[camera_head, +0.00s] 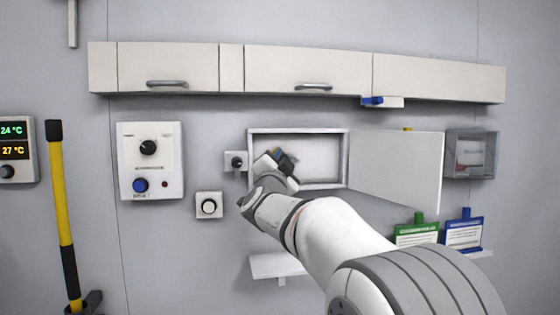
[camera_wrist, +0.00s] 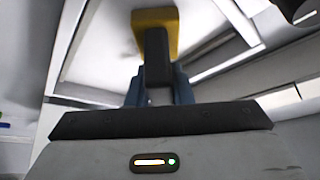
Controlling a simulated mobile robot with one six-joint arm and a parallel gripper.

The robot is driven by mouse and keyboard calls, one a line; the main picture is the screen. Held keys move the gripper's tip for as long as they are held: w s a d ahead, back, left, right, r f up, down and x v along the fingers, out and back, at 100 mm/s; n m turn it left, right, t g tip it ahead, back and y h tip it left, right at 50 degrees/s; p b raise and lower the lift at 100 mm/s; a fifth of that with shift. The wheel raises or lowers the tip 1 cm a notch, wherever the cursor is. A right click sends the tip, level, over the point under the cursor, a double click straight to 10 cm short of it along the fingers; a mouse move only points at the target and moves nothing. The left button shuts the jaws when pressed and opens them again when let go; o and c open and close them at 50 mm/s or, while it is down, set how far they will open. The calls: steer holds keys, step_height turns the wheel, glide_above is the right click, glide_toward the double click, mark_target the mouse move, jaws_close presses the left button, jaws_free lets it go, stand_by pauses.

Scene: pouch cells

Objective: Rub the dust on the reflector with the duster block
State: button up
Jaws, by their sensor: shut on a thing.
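The duster block (camera_wrist: 156,18) is yellow with a dark handle (camera_wrist: 157,62), seen in the wrist view. My gripper (camera_wrist: 157,88) has blue fingers shut on that handle. In the head view my gripper (camera_head: 284,162) is in front of the left part of an open, framed wall box. The pale panel (camera_head: 318,158) inside the box looks like the reflector. My gripper hides the box's lower left part.
The box's door (camera_head: 405,172) stands open to the right. A small knob unit (camera_head: 236,161) is left of the box, a round button (camera_head: 208,206) lower left. A shelf (camera_head: 276,264) is below. Cabinets (camera_head: 310,70) run above. A clear case (camera_head: 471,155) hangs at right.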

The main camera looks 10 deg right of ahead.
steer(key=d+b, duration=0.4)
steer(key=d, duration=0.3)
steer(key=shift+d, duration=0.15)
stand_by(0.4)
steer(key=shift+a+p, duration=1.1)
steer(key=shift+a, duration=2.6)
